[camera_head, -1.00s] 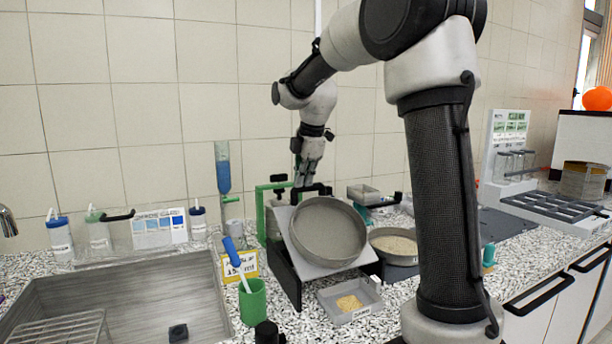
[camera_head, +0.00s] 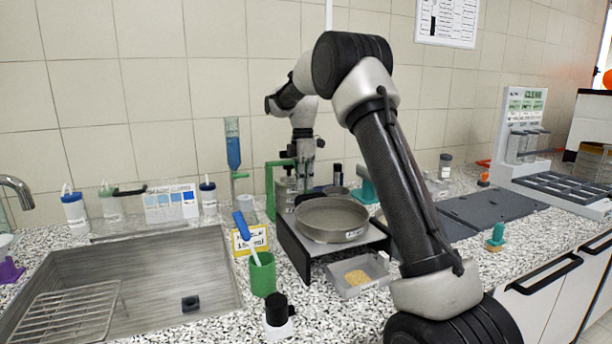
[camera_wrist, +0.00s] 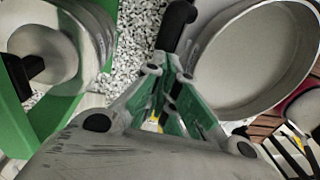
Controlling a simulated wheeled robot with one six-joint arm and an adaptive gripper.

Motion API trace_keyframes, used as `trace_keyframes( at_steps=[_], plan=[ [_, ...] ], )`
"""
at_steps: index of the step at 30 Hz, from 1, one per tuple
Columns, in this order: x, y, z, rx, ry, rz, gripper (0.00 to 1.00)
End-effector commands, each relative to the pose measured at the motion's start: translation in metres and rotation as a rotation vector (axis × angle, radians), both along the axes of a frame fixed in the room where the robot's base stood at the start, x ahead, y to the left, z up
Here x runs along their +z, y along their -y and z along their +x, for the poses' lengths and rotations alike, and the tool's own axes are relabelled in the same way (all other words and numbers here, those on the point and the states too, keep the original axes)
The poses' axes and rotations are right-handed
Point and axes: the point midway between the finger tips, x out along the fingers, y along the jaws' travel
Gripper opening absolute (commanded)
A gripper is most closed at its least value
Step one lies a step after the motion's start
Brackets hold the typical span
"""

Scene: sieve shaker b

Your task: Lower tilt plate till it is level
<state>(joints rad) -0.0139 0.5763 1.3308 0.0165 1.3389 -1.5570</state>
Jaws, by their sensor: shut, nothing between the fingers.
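The tilt plate (camera_head: 372,237) is a grey plate on a black stand (camera_head: 292,248) at the middle of the counter. In the head view it looks level, with a round grey sieve pan (camera_head: 332,232) resting on it. The pan also fills the right of the wrist view (camera_wrist: 262,100). My gripper (camera_head: 304,184) is behind the plate, pointing down, its fingertips partly hidden. In the wrist view my gripper (camera_wrist: 167,80) is shut and empty, close to a black handle (camera_wrist: 175,25) beside the pan. Whether it touches the handle I cannot tell.
A green frame (camera_head: 270,190) with a metal cylinder stands left of my gripper. A tray of yellow grains (camera_head: 358,276) and a green cup (camera_head: 263,277) are in front. The sink (camera_head: 140,285) is at left. Dark grey mats (camera_head: 495,208) lie at right.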

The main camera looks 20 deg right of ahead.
Motion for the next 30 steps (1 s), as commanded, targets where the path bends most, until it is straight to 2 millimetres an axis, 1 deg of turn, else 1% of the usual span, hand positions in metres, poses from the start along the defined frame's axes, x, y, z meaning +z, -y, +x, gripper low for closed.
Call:
trace_keyframes(
  at_steps=[6, 13, 20, 30],
  plan=[
    [-0.015, 0.0, 0.005, 0.0, 0.001, 0.0, 0.0],
    [-0.025, 0.0, 0.006, 0.0, -0.001, 0.0, 0.0],
    [-0.03, 0.0, 0.006, -0.001, -0.004, 0.001, 0.0],
    [-0.029, -0.001, 0.006, -0.001, -0.004, 0.003, 0.0]
  ],
)
